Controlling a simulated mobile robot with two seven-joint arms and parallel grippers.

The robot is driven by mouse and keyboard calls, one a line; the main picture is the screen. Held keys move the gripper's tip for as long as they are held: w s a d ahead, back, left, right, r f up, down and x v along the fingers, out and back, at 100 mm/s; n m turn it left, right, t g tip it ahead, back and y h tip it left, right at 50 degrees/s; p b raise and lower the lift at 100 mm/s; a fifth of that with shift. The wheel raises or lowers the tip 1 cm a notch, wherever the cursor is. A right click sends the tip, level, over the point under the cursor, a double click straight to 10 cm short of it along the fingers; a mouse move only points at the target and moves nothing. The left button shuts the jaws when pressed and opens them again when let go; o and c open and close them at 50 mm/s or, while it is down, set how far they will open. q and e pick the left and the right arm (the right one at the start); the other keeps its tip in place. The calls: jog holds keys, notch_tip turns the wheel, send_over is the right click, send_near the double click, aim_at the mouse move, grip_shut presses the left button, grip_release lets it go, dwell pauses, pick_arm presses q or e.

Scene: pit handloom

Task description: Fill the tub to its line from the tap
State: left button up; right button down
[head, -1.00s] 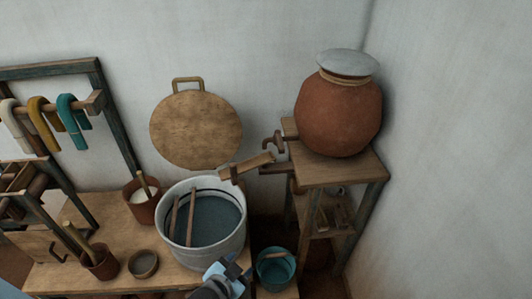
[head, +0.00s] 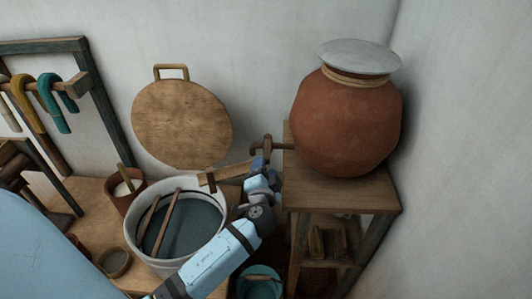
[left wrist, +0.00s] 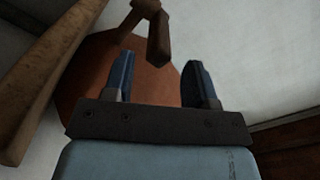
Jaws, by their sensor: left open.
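The tub (head: 150,262) is a pale round vessel on the wooden bench, with a dark line inside near its rim and dark blue-grey liquid below. Two wooden sticks lean in it. The brown tap (head: 268,146) projects left from beside the clay pot's stand, above a wooden chute (head: 226,173) that slopes toward the tub. My left gripper (head: 259,166) is open just below the tap. In the left wrist view, the tap's handle (left wrist: 158,38) hangs beyond the open fingers (left wrist: 158,80), with nothing between them. My right gripper is not in view.
A large clay pot (head: 345,125) with a grey lid stands on a wooden stand (head: 375,198) at right. A teal bucket (head: 260,286) sits below. A cup (head: 126,197) and small bowl (head: 114,262) are beside the tub. A round board (head: 182,125) hangs behind.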

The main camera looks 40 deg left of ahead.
aim_at(267, 149)
pick_arm(q)
jog(key=p+x, duration=0.1)
jog(key=x, duration=0.5)
jog(key=shift+d, duration=0.1)
